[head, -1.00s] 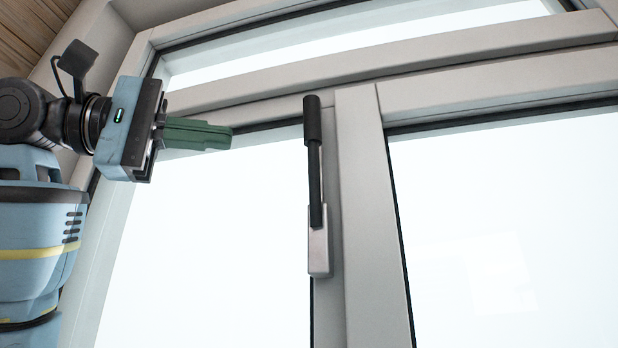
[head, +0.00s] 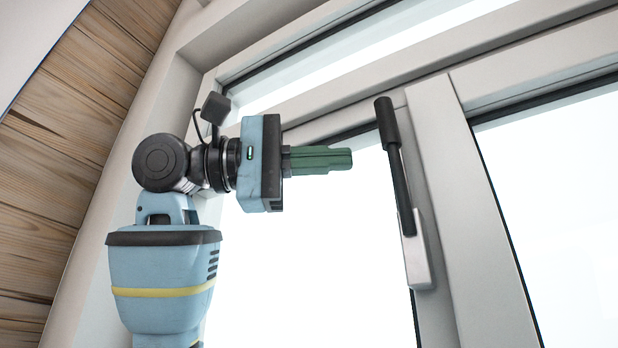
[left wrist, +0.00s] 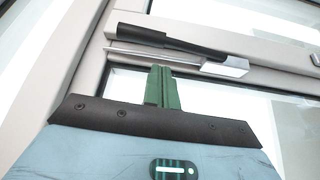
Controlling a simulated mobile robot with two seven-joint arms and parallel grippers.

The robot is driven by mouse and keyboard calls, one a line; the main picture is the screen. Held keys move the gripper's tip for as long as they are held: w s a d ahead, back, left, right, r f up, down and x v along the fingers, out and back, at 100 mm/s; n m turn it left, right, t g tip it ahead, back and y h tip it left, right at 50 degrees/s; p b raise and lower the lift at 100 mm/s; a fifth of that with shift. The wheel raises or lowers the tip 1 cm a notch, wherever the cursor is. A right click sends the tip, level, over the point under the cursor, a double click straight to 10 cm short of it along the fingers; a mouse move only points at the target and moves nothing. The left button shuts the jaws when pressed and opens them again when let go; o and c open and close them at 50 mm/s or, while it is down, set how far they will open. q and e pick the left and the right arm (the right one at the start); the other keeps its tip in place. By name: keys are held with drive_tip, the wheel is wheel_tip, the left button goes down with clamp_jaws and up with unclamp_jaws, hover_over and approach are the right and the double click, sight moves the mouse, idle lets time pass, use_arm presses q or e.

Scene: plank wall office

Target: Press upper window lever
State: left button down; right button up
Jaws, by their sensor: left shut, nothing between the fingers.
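The window lever (head: 394,160) is a black bar with a thicker grip at its top end, standing nearly upright on a light grey base plate (head: 418,262) on the window frame. My left gripper (head: 350,160) is to the left of the lever's upper part, with its green fingers shut together and empty, pointing right. A small gap shows between the fingertips and the lever in the head view. In the left wrist view the lever (left wrist: 178,38) lies across the top, beyond the green fingertips (left wrist: 161,68). The right gripper is not in view.
The white window frame (head: 452,190) has a vertical bar right of the lever and a crossbar (head: 440,62) above it. Bright glass panes fill the openings. A wooden plank wall (head: 60,150) stands at the left.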

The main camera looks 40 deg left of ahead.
sight(394, 158)
use_arm(q)
drive_tip(key=shift+x, duration=2.8)
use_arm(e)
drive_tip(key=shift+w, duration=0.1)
use_arm(q)
drive_tip(key=shift+w, duration=0.1)
